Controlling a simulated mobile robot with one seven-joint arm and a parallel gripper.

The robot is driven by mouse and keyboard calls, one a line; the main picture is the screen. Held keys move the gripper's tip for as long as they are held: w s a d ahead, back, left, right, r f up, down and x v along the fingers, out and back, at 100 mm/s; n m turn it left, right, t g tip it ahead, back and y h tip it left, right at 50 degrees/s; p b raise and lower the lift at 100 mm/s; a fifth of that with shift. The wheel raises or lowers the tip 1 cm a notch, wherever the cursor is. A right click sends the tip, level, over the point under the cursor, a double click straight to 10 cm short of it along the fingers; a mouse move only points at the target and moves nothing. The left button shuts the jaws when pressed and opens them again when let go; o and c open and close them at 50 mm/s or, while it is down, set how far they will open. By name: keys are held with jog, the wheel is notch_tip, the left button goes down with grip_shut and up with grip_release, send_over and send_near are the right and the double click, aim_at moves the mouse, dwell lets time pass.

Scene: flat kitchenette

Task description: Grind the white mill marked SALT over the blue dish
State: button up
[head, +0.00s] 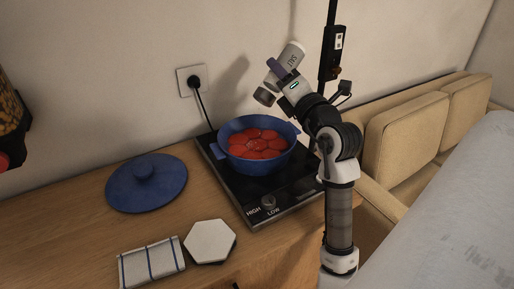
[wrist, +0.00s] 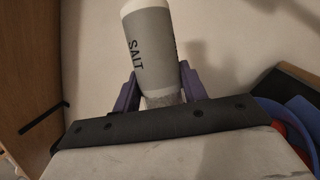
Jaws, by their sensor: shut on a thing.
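The mill marked SALT (head: 292,56) is white and grey. It is held tilted in the air in the head view, its lower end to the left, above the blue dish. It also shows in the wrist view (wrist: 150,48), with its lettering readable. My gripper (head: 278,72) is shut around the mill; its purple fingers press both sides of it in the wrist view (wrist: 160,82). The blue dish (head: 228,134) is a two-handled pot holding several red slices. Part of it shows at the right edge in the wrist view (wrist: 276,108).
The pot stands on a black hob (head: 257,200) with a HIGH/LOW knob (head: 268,202). A blue lid (head: 146,186), a striped cloth (head: 150,264) and a white hexagonal tile (head: 210,241) lie on the wooden counter (head: 80,230). A plug and cord (head: 194,82) hang behind the hob.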

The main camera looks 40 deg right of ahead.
jog(key=shift+w, duration=0.2)
jog(key=shift+w+d+p, duration=0.15)
jog(key=shift+w+p, duration=0.35)
jog(key=shift+w, duration=0.2)
jog(key=shift+w, duration=0.15)
